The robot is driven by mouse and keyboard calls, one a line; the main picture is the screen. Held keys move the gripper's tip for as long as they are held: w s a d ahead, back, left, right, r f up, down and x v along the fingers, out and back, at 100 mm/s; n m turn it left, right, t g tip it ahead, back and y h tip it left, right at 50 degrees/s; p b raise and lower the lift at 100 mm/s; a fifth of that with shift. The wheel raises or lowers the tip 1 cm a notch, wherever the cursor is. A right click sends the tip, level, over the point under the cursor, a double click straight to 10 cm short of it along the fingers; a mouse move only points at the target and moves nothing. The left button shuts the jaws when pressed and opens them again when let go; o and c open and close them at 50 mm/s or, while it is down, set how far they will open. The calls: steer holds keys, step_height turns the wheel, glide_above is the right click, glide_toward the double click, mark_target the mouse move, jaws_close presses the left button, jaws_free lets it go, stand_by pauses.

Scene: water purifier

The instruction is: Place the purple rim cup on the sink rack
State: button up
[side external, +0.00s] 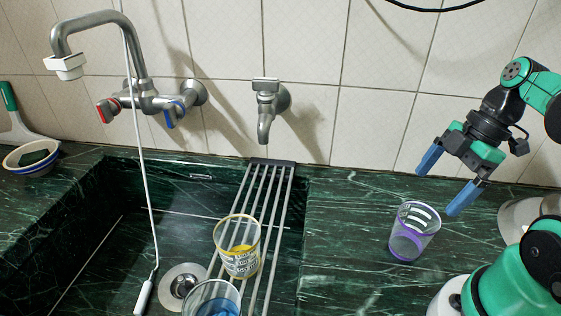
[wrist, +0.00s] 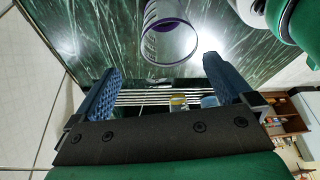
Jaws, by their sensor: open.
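The purple rim cup (side external: 413,232) stands on the green marble counter to the right of the sink. It is clear with white stripes and a purple band. In the wrist view the cup (wrist: 170,38) shows ahead, beyond the fingertips and above the gap between them. My gripper (side external: 442,184) is open and empty, above and beside the cup at its upper right, with its blue fingers apart. The sink rack (side external: 270,205) is a set of metal bars across the right part of the sink. It also shows between my fingers in the wrist view (wrist: 150,97).
A yellow-bottomed cup (side external: 238,247) is on the rack's left side, and a blue-bottomed cup (side external: 213,300) is at the lower edge. A small tap (side external: 267,105) and a large faucet (side external: 140,80) project from the tiled wall. The counter between rack and purple cup is clear.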

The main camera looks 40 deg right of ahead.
mark_target(427, 208)
steer(key=shift+s+r+n+y, duration=0.1)
steer(key=shift+s+n+y, duration=0.3)
steer(key=shift+n, duration=0.3)
steer(key=shift+x, duration=2.75)
jaws_close()
steer(key=shift+r, duration=0.15)
